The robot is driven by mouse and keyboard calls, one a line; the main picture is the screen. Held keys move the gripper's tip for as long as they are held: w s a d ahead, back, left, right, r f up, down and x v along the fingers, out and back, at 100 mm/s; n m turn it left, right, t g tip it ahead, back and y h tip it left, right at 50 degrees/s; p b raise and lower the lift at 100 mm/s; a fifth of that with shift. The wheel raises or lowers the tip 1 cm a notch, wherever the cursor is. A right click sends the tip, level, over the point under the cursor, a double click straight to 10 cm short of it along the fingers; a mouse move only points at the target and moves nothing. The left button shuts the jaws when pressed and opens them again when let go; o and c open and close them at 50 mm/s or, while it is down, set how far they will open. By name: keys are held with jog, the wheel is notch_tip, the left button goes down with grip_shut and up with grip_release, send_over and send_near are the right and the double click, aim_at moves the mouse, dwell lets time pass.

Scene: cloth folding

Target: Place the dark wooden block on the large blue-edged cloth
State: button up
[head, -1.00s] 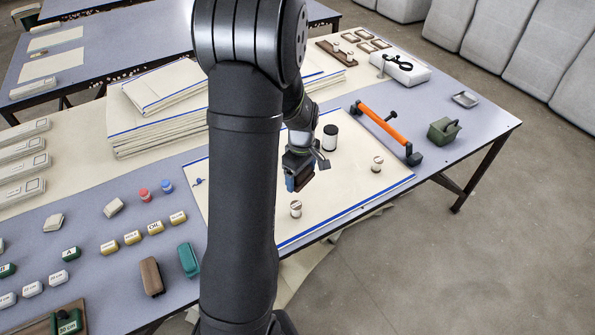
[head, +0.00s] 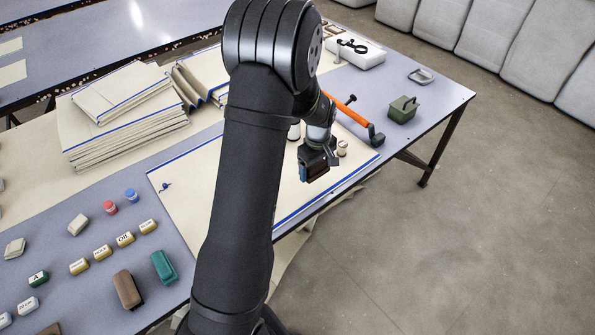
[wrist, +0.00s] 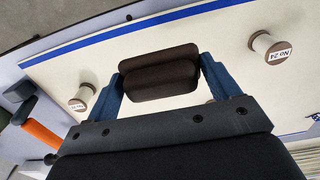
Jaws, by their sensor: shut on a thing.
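My gripper (head: 314,170) is shut on the dark wooden block (wrist: 160,74), whose rounded brown body sits between the blue fingers in the wrist view. In the head view the block (head: 317,173) shows small and dark at the fingertips. The large blue-edged cloth (head: 205,180) lies flat on the table, partly hidden by my arm. The block is over the cloth, near its front blue edge; the cloth (wrist: 215,45) is also behind it in the wrist view. I cannot tell whether the block touches the cloth.
Thread spools stand on the cloth, one on each side of the block in the wrist view (wrist: 268,47) (wrist: 82,97). An orange-handled tool (head: 352,120) and green box (head: 403,109) are at the right. Folded cloths (head: 125,120) are stacked at the back left.

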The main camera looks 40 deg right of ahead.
jog(key=w+f, duration=0.2)
jog(key=w, duration=0.1)
jog(key=w+f, duration=0.1)
jog(key=w, duration=0.1)
jog(key=shift+a, duration=0.4)
jog(key=shift+f, duration=2.05)
jog(key=o, duration=1)
jog(key=shift+f, duration=0.15)
notch_tip(320, 180, up, 12)
jog(key=shift+r, duration=0.2)
